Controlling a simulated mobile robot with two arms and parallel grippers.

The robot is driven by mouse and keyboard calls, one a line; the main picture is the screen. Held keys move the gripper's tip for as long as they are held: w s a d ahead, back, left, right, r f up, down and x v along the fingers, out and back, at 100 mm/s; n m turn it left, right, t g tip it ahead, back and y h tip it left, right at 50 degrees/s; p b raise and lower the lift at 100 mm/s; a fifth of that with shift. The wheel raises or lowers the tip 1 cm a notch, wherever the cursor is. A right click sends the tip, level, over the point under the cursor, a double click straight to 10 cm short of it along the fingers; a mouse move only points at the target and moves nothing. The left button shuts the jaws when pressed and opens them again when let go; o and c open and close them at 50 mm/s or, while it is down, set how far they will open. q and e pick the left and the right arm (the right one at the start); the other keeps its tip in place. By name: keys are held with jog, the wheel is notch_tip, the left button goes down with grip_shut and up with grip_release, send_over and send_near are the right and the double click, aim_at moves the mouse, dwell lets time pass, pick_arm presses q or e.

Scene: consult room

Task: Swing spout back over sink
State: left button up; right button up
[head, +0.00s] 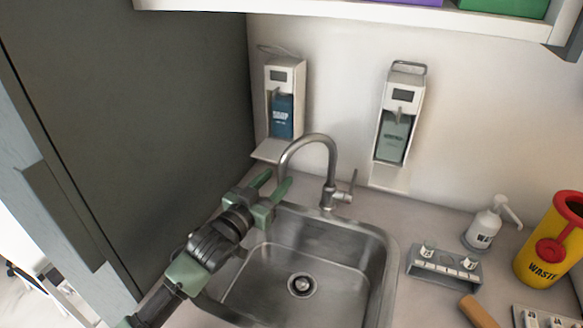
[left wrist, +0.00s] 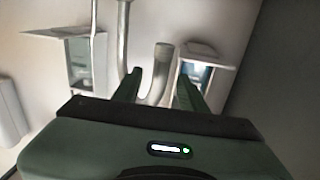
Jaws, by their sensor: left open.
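The grey metal faucet (head: 331,168) stands behind the sink, its arched spout (head: 291,152) turned to the left. The spout's outlet end comes down by the sink's back left corner, partly hidden by my gripper. The steel sink (head: 352,290) is empty, with a round drain. My left gripper (head: 274,184) is open, its green fingertips close to the spout's end. In the left wrist view, which looks upside down, the spout (left wrist: 161,62) shows between the two fingers (left wrist: 160,88); I cannot tell whether they touch it. My right gripper is not in view.
A soap dispenser (head: 282,100) and another dispenser (head: 397,120) hang on the wall. A dark cabinet panel (head: 150,120) stands close on the left. A grey rack (head: 443,268), a pump bottle (head: 487,228) and a yellow waste bin (head: 545,258) stand on the right counter.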

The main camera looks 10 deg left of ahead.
pick_arm(q)
jog(key=x, duration=0.2)
jog(key=shift+w+d+r+p, duration=0.15)
jog(key=shift+w+r+p, duration=0.15)
jog(key=shift+w+p, duration=0.1)
jog(key=x, duration=0.2)
jog(key=shift+w+d+f, duration=0.1)
jog(key=shift+w+f, duration=0.05)
jog(key=shift+w, duration=0.1)
jog(key=shift+w+d+f+p, duration=0.15)
jog(key=shift+w+p, duration=0.15)
jog(key=shift+w, duration=0.2)
jog(key=c, duration=0.9)
grip_shut()
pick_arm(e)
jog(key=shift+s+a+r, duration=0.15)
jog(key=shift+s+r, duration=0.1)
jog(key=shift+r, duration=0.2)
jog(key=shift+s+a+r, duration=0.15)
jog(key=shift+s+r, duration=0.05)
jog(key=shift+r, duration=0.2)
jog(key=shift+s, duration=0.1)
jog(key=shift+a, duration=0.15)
